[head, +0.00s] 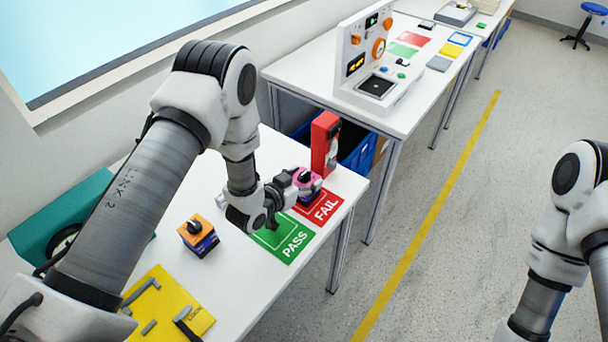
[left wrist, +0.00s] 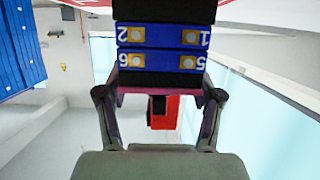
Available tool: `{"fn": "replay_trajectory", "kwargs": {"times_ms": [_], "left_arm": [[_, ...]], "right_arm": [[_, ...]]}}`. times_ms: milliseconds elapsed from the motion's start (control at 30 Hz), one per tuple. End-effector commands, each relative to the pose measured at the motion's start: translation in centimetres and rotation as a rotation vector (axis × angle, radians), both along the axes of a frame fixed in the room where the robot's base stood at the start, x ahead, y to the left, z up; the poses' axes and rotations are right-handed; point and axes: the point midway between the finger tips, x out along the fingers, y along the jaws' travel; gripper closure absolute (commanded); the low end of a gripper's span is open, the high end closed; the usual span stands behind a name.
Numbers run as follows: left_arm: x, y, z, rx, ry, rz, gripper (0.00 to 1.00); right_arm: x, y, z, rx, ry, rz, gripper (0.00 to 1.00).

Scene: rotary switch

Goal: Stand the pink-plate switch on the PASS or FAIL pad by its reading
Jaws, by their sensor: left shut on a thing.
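The pink-plate switch (head: 308,184) has a black knob and sits in my left gripper (head: 298,181), at the back of the red FAIL pad (head: 326,208). I cannot tell whether it touches the pad. In the left wrist view, the fingers are shut on either side of the switch (left wrist: 162,62), whose blue terminal rows show numbers; its knob's reading is not legible. The green PASS pad (head: 284,246) is bare in front, partly hidden by my left wrist. My right arm shows at the right edge, its gripper out of view.
A red upright block (head: 320,140) with a grey part stands just behind the FAIL pad. An orange-plate switch (head: 197,236) stands left on the white table. A yellow mat (head: 165,300) with grey pieces lies at front left. A test panel (head: 372,55) stands on the farther table.

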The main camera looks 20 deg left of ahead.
Motion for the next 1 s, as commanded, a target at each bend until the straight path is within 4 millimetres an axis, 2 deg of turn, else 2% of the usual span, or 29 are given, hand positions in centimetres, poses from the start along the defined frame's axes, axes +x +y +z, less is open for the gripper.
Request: {"fn": "replay_trajectory", "kwargs": {"times_ms": [133, 167, 200, 233, 533, 667, 767, 1000], "left_arm": [[0.0, 0.0, 0.0, 0.0, -0.003, 0.0, 0.77], [0.0, 0.0, 0.0, 0.001, -0.001, 0.0, 0.27], [0.0, 0.0, 0.0, 0.001, -0.001, 0.0, 0.13], [0.0, 0.0, 0.0, 0.001, -0.001, 0.0, 0.09], [0.0, 0.0, 0.0, -0.001, -0.002, 0.0, 0.09], [-0.9, 0.4, 0.2, 0.0, -0.001, 0.001, 0.09], [-2.6, 1.0, 0.7, -0.002, 0.001, 0.003, 0.09], [-8.0, 3.1, 2.8, -0.003, 0.0, 0.005, 0.09]], "right_arm": [[0.0, 0.0, -0.1, 0.0, 0.0, 0.0, 1.0], [0.0, 0.0, -0.1, 0.0, 0.0, 0.0, 1.0], [0.0, 0.0, -0.1, 0.0, 0.0, 0.0, 1.0], [0.0, 0.0, -0.1, 0.0, 0.0, 0.0, 1.0], [0.0, 0.0, -0.1, 0.0, 0.0, 0.0, 1.0], [0.0, 0.0, -0.5, 0.0, 0.0, 0.0, 1.0], [0.0, 0.0, -1.0, 0.0, 0.0, 0.0, 1.0], [0.0, 0.0, -2.5, 0.0, 0.0, 0.0, 1.0]]}}
